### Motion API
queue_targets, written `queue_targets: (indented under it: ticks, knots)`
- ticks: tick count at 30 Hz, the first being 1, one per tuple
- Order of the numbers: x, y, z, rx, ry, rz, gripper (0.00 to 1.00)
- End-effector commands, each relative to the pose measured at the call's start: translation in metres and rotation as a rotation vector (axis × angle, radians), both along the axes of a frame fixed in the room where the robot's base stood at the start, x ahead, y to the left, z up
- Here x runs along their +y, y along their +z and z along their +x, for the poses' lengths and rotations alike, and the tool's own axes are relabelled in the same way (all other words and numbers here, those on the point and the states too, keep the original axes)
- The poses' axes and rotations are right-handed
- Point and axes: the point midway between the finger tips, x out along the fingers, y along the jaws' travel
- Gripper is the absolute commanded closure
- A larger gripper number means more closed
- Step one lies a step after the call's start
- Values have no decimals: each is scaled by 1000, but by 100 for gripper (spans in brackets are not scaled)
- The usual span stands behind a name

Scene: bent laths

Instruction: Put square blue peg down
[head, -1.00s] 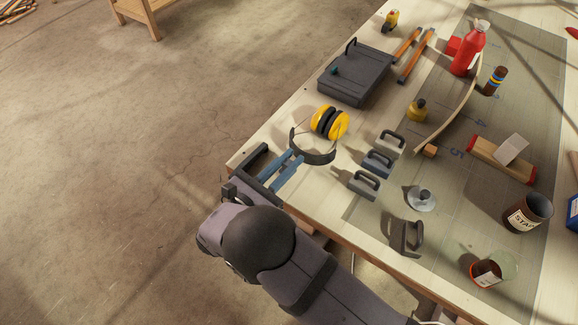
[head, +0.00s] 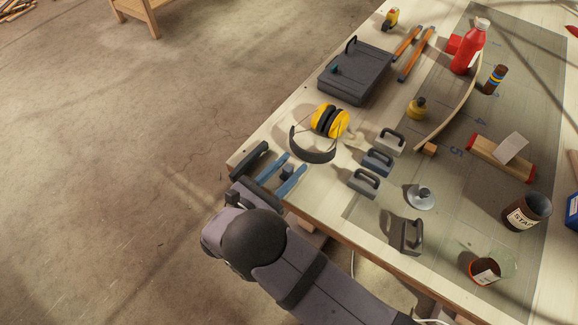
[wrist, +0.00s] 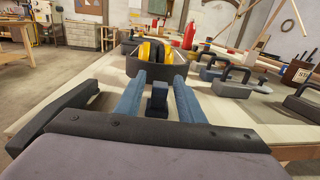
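My gripper (head: 296,164) is at the near left corner of the workbench, with its two blue fingers apart. In the wrist view the fingers (wrist: 158,78) also stand apart. A small dark blue, square-edged block (wrist: 157,100) shows between them, with a gap to each finger. I cannot tell whether it is the square blue peg or part of my gripper. It is not clear in the head view. A blue-grey block with a dark handle (head: 378,160) stands on the bench to the right, away from my gripper.
Yellow earmuffs with a black band (head: 313,154) lie just beyond my fingertips. Grey handled blocks (head: 364,185) stand to the right. A dark case (head: 355,78) lies farther back. A bent lath (head: 455,112) and a red bottle (head: 469,48) are beyond on the mat.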

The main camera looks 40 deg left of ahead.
Motion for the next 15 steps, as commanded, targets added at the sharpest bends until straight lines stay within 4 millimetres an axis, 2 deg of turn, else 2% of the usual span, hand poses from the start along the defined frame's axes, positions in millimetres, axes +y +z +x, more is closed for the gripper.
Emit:
queue_targets:
  ticks: [10,15]
  knots:
    - [0,2,0,0,0,0,65]
    - [3,-3,-22,1,4,1,65]
